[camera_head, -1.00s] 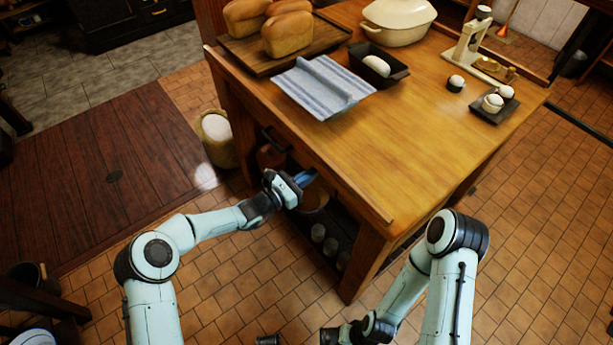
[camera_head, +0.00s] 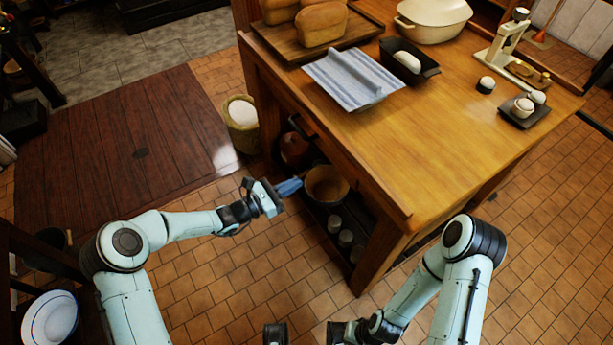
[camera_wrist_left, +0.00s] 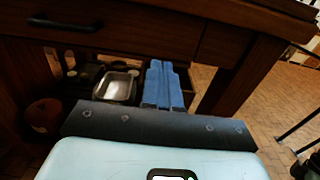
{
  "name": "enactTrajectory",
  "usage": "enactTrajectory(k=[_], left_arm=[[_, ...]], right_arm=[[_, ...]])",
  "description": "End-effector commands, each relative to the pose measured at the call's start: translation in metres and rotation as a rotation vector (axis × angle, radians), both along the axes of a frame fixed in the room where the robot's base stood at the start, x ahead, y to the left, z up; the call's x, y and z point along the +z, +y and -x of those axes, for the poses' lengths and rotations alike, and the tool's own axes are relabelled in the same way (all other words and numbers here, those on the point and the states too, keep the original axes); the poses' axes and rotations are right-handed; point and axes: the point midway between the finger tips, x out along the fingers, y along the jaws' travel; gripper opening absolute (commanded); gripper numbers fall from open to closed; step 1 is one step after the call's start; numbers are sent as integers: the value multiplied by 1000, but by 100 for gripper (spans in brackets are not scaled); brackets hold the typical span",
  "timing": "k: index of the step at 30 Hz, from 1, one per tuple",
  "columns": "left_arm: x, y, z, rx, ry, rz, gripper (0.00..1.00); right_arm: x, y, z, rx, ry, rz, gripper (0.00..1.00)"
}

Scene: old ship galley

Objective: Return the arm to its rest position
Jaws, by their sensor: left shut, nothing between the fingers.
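My left arm reaches in from the left in the head view, over the tiled floor in front of the wooden table (camera_head: 450,130). My left gripper (camera_head: 290,187) is shut and empty, its blue fingers together. It points right, toward the open lower shelf, beside a brown bowl (camera_head: 326,186). In the left wrist view the shut blue fingers (camera_wrist_left: 164,85) point at the table's underside, with a metal pan (camera_wrist_left: 116,87) to their left. My right arm is bent at the lower right. Its wrist is at the bottom edge, and its fingers are not visible.
A drawer handle (camera_wrist_left: 65,24) is on the table's front. A sack (camera_head: 242,125) stands left of the table. Bread (camera_head: 322,24), a striped cloth (camera_head: 352,78) and a loaf tin (camera_head: 409,62) are on top.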

Motion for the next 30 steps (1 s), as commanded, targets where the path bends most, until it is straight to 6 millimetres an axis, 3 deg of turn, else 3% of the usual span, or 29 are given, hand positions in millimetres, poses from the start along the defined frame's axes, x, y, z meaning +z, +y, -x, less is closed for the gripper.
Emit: enactTrajectory(k=[11, 14, 17, 22, 27, 30], left_arm=[[-1, 6, 6, -4, 2, -6, 0], [-13, 1, 18, -41, 18, -55, 0], [-44, -9, 51, -138, 51, -183, 0], [-116, -10, 150, -421, 78, -535, 0], [-168, 31, 261, -783, -32, -916, 0], [-179, 62, 309, -983, -189, -1102, 0]], right_arm=[[1, 0, 0, 0, 1, 0, 46], [4, 0, 0, 0, 1, 0, 46], [11, 0, 0, 1, 1, -1, 46], [30, 0, -2, 3, 4, -2, 46], [54, 1, -6, 5, 6, -4, 46], [69, 0, -10, 6, 6, -4, 46]])
